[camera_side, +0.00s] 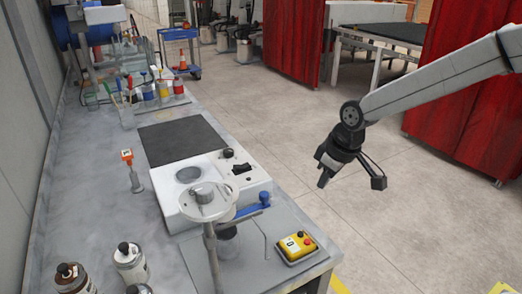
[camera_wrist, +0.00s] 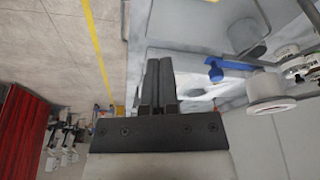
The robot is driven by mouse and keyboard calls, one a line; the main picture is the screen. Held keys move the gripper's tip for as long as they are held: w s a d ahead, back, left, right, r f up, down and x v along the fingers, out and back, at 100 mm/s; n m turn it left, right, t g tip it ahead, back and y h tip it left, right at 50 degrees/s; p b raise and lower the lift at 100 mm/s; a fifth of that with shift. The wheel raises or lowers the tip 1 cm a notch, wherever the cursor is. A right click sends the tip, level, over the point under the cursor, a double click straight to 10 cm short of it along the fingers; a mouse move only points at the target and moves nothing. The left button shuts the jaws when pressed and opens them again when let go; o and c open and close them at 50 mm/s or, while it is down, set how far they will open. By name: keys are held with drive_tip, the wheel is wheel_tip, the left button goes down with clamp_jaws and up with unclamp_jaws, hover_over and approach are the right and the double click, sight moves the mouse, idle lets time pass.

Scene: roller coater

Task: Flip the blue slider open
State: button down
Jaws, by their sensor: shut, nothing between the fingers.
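The blue slider (camera_side: 264,198) is a small blue handle at the right side of the white coater machine (camera_side: 165,190), with a blue bar running to its left. In the wrist view the blue slider (camera_wrist: 215,72) shows just right of my fingers, with a blue arm stretching right. My gripper (camera_side: 323,181) hangs in the air beyond the bench's right edge, up and to the right of the slider and apart from it. In the wrist view my gripper (camera_wrist: 158,62) has its two dark fingers together, with nothing between them.
A yellow control box (camera_side: 296,248) with buttons sits at the bench's front right corner. A metal post with a round white head (camera_side: 208,201) stands before the machine. Bottles (camera_side: 130,262) stand front left. Open floor (camera_side: 360,220) lies right of the bench.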

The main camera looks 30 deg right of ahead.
drive_tip(key=w+a+r+n, duration=0.2)
drive_tip(key=w+a+r, duration=0.1)
drive_tip(key=a, duration=0.3)
drive_tip(key=w+a+r+n+y, duration=0.1)
drive_tip(key=w+a+r+n, duration=0.1)
drive_tip(key=w+a, duration=0.3)
drive_tip(key=shift+w+a+r+n, duration=0.35)
drive_tip(key=shift+a+r, duration=0.4)
drive_tip(key=shift+a, duration=0.45)
drive_tip(key=shift+s+f, duration=0.1)
drive_tip(key=shift+f, duration=0.05)
wheel_tip(320, 180, down, 9)
drive_tip(key=shift+s+d+f+y, duration=0.15)
drive_tip(key=shift+s+d+y, duration=0.1)
drive_tip(key=shift+y, duration=0.05)
